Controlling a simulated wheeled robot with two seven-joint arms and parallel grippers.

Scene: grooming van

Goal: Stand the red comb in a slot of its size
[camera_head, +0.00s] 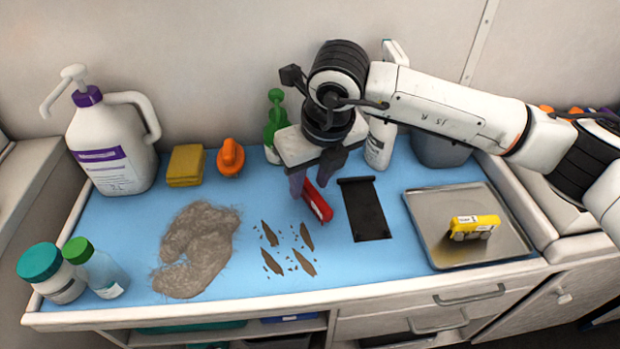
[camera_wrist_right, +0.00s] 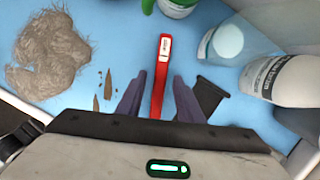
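The red comb (camera_head: 319,204) lies on the blue table mat, just in front of my right gripper (camera_head: 311,183). In the right wrist view the red comb (camera_wrist_right: 160,75) runs lengthwise between the two dark fingers, with a small gap on each side. The right gripper is open around or just above it; I cannot tell the exact height. A flat black piece with a raised back edge (camera_head: 365,209) lies just right of the comb. I cannot make out a slot of the comb's size. My left gripper is out of view.
A metal tray (camera_head: 425,222) with a yellow item (camera_head: 474,226) is at right. A grey fur clump (camera_head: 195,255) and several brown leaf-shaped pieces (camera_head: 307,236) lie left of the black piece. A large pump bottle (camera_head: 108,150) and green spray bottle (camera_head: 275,125) stand behind.

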